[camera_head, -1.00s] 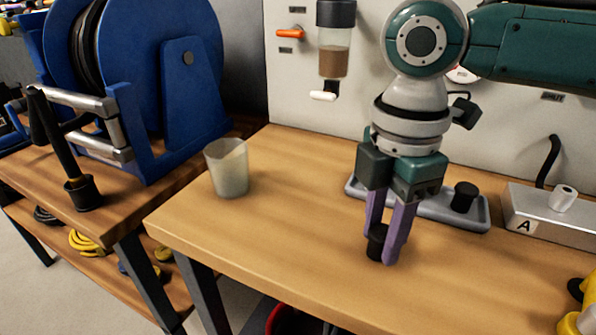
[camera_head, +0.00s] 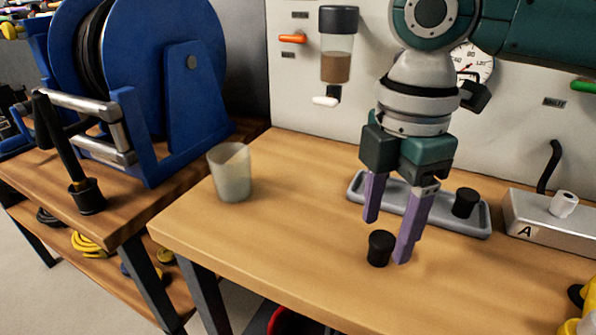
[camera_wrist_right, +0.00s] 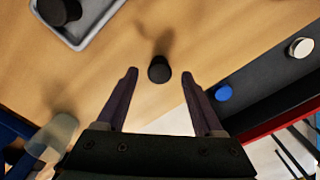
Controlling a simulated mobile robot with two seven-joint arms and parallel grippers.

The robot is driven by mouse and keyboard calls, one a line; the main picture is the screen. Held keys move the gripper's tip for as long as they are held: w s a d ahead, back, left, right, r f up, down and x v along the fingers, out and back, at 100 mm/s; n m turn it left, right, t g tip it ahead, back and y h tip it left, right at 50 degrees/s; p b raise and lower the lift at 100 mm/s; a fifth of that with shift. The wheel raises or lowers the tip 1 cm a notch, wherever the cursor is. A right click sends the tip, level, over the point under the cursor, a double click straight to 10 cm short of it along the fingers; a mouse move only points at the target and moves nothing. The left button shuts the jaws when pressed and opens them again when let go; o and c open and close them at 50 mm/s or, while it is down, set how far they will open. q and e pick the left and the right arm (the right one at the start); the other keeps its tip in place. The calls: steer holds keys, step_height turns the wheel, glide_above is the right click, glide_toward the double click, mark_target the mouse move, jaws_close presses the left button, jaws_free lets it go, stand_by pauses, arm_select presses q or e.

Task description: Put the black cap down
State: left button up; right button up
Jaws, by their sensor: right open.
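A small black cap (camera_head: 380,248) stands upright on the wooden table near its front edge. My right gripper (camera_head: 388,240) is open above and around it, with its purple fingers apart and clear of the cap. In the right wrist view the cap (camera_wrist_right: 159,69) lies just beyond and between the two fingertips (camera_wrist_right: 160,75), touching neither. A second black cap (camera_head: 466,202) stands in the grey tray (camera_head: 440,222) behind the gripper; it also shows in the wrist view (camera_wrist_right: 60,10). My left gripper is not in view.
A translucent cup (camera_head: 231,172) stands at the table's left. A grey box marked A (camera_head: 540,222) is at the right, with something yellow (camera_head: 580,315) at the right front edge. A blue hose reel (camera_head: 150,90) stands on the left bench. The table between cup and cap is clear.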

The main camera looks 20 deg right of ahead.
mark_target(382, 238)
step_height(382, 238, up, 9)
steer(key=p, duration=0.1)
steer(key=s+a+f+m+t+y, duration=0.25)
steer(key=s+a+f+m, duration=0.35)
steer(key=s+a+f, duration=0.4)
steer(key=s+d+m+t+h, duration=0.1)
steer(key=s+d+m+h, duration=0.1)
steer(key=s+d+m, duration=0.4)
steer(key=m, duration=0.3)
steer(key=shift+d+f, duration=0.3)
steer(key=shift+d, duration=0.1)
